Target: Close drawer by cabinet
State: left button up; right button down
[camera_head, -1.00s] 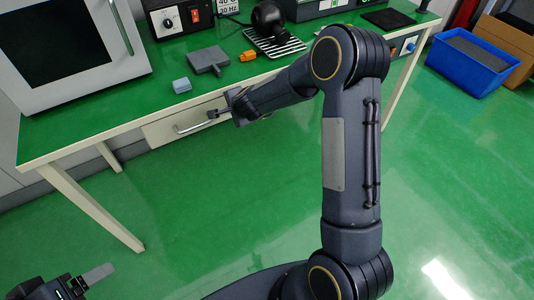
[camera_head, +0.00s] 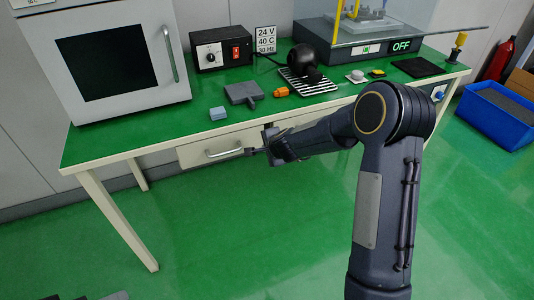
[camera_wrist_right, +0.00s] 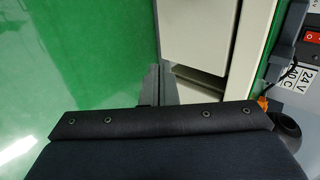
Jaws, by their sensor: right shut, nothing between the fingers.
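The white drawer (camera_head: 195,157) sits under the left part of the green-topped table and has a curved metal handle (camera_head: 225,153). Its pale front also shows in the right wrist view (camera_wrist_right: 198,30), with a gap beside its end. It seems to stand out a little from the table frame; how far is hard to tell. My right gripper (camera_head: 257,151) is shut and empty at the right end of the drawer front, near the handle. Whether it touches the front is unclear. My left gripper (camera_head: 112,296) barely shows at the bottom left edge; its jaws cannot be read.
A blue bin (camera_head: 495,115) stands right. The floor in front is clear.

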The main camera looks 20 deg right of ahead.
jog(key=s+a+r+n+y+p, duration=0.2)
jog(key=s+r+n+p, duration=0.2)
jog(key=s+r, duration=0.6)
jog(key=s+a+r+n+y+p, duration=0.1)
jog(key=s+r+n+y+p, duration=0.2)
jog(key=s+r, duration=0.75)
jog(key=s+r+n+g+p, duration=0.2)
jog(key=s+n+p, duration=0.1)
jog(key=s, duration=0.6)
jog(key=s+r+n+g+h+p, duration=0.1)
jog(key=s+r+n+p, duration=0.2)
jog(key=s, duration=0.6)
jog(key=n, duration=0.2)
jog(key=shift+s+a+r+n+g+h, duration=0.15)
jog(key=shift+s+r+n+g+h, duration=0.15)
jog(key=shift+n+g, duration=0.1)
